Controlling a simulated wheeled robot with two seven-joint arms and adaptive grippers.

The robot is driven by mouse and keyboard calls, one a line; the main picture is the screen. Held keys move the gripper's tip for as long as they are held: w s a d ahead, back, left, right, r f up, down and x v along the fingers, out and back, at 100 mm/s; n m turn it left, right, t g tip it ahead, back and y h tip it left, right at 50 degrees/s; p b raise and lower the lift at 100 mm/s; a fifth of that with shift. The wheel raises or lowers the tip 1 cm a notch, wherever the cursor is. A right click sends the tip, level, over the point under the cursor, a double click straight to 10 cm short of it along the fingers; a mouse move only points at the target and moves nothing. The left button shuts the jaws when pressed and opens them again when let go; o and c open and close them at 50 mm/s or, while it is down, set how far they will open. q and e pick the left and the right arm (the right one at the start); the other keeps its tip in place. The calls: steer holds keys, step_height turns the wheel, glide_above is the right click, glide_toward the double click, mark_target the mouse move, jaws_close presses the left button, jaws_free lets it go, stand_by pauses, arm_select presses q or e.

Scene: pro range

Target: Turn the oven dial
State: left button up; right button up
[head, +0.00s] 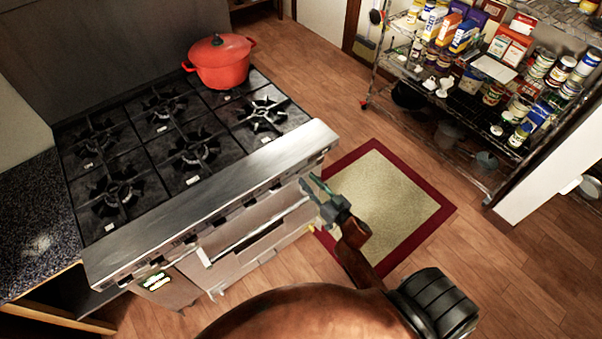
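The oven is a wide steel range (215,205) at the left, with black burner grates on top. A row of small dark dials runs along its front panel, under the steel front ledge, partly hidden by that ledge. One dial (275,186) shows near the right end of the row. My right gripper (309,182) is at the right end of the range front, close to the panel. Its two fingers are apart, with nothing visible between them. I cannot tell whether it touches a dial. My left gripper is not in view.
A red pot (220,64) stands on the back right of the range. A red-bordered mat (385,200) lies on the wooden floor to the right. A wire shelf (470,125) with groceries stands at the upper right. An oven handle (255,232) juts out below the dials.

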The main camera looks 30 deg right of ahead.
steer(key=shift+w+a+b, duration=0.15)
steer(key=shift+w+b, duration=0.15)
steer(key=shift+w, duration=2.4)
steer(key=shift+c, duration=0.6)
jaws_close()
